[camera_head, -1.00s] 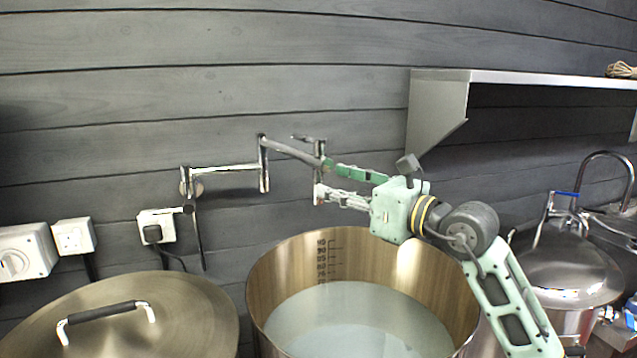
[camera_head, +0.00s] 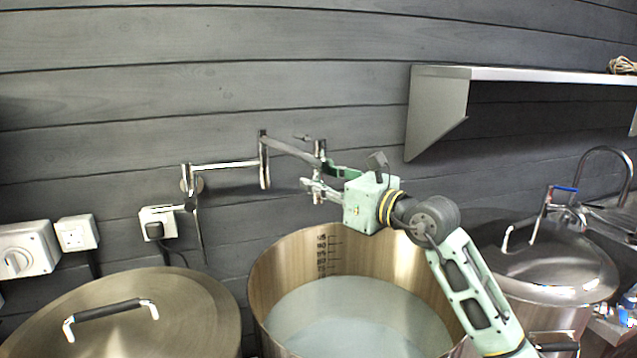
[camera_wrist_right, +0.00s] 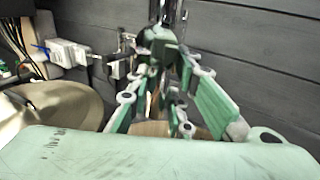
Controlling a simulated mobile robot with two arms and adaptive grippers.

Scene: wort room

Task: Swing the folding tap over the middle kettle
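The folding tap (camera_head: 264,160) is a jointed chrome pipe on the wall. Its arms reach right from the wall mount, and its free end (camera_head: 319,150) hangs by the wall, above the back rim of the middle kettle in the picture. The middle kettle (camera_head: 262,283) is open, with volume marks inside and pale liquid. My right gripper (camera_head: 314,177) is at the tap's free end, its two fingers apart on either side of the upright end pipe. The wrist view shows the fingers (camera_wrist_right: 168,62) around dark tap parts; contact cannot be told. My left gripper is out of view.
A lidded kettle (camera_head: 180,310) stands at left and another lidded kettle (camera_head: 560,265) at right. Sockets (camera_head: 75,233) and a plug are on the wall at left. A metal shelf (camera_head: 540,75) juts out at upper right. A curved faucet (camera_head: 605,150) stands at far right.

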